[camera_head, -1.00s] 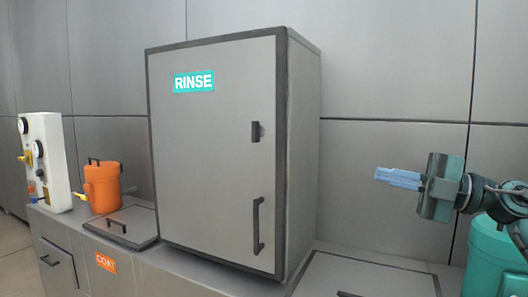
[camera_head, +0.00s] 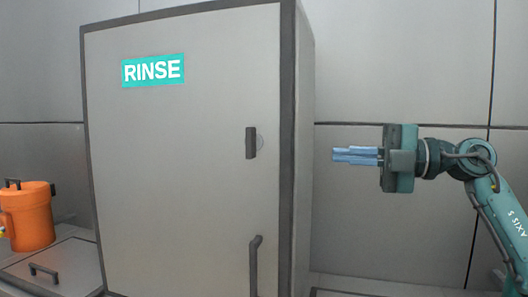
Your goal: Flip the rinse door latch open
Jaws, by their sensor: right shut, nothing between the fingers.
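The rinse door (camera_head: 185,170) is a grey panel with a dark frame and a teal RINSE label (camera_head: 153,70), and it looks closed. My right gripper (camera_head: 338,155) is to the right of the cabinet, at about the latch's height, pointing left. Its pale blue fingers are shut and empty, apart from the latch. My left gripper is not in view.
An orange container (camera_head: 28,215) stands at the lower left. In front of it is a flat grey hatch with a dark handle (camera_head: 44,272). A panelled grey wall (camera_head: 400,60) is behind. The space between my right gripper and the cabinet side looks clear.

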